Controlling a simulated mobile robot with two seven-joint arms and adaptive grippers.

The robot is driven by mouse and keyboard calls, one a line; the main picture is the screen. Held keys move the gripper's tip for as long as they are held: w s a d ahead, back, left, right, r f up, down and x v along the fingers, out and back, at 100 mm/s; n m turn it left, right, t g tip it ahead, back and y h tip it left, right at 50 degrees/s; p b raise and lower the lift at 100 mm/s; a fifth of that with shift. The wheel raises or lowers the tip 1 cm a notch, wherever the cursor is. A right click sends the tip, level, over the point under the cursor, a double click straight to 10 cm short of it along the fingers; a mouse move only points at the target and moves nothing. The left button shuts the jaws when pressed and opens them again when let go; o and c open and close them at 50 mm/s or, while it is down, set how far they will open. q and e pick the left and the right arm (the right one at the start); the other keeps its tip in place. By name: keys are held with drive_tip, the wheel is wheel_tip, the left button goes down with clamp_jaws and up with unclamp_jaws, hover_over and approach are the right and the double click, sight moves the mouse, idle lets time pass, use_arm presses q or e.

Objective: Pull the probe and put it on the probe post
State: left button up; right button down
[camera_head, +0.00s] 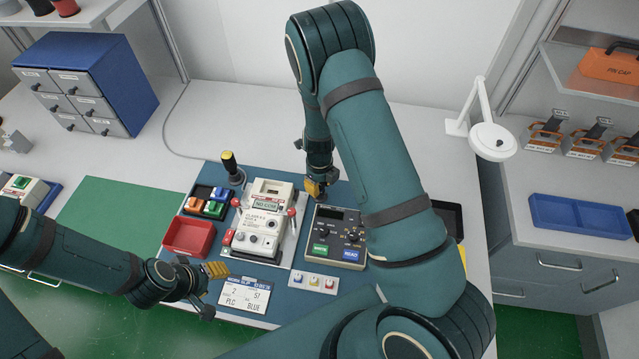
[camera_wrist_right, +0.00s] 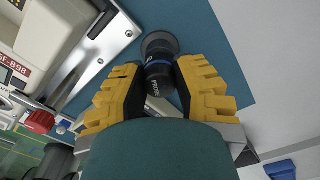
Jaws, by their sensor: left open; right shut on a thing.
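My right gripper (camera_head: 316,188) points down at the back of the blue mat, right of the white meter unit. In the right wrist view its yellow fingers (camera_wrist_right: 158,76) are shut on the probe (camera_wrist_right: 159,54), a black cylinder with a blue band and white lettering. A wider dark round part shows at the probe's far end; I cannot tell whether it is seated in something. A black upright post with a yellow top (camera_head: 229,163) stands at the mat's back left; I cannot tell whether this is the probe post. My left gripper (camera_head: 212,277) is open and empty, low over the mat's front left.
The white meter unit (camera_head: 258,222) has levers at its sides. A grey keypad box (camera_head: 338,238) stands right of it. A red tray (camera_head: 188,237) and a tray of coloured blocks (camera_head: 207,202) lie left. A card (camera_head: 244,296) lies in front. The green mat (camera_head: 120,215) is clear.

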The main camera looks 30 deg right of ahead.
use_arm(q)
drive_tip(key=shift+f, duration=0.25)
use_arm(e)
drive_tip(key=shift+f, duration=0.35)
drive_tip(key=shift+c, duration=1.2)
unclamp_jaws()
use_arm(q)
drive_tip(key=shift+r, duration=0.1)
use_arm(e)
drive_tip(key=shift+r, duration=0.1)
drive_tip(key=shift+r+p, duration=1.9)
drive_tip(key=shift+r, duration=0.4)
use_arm(q)
drive_tip(key=shift+r+p, duration=0.45)
drive_tip(key=shift+r, duration=2)
use_arm(e)
drive_tip(key=shift+r, duration=1.15)
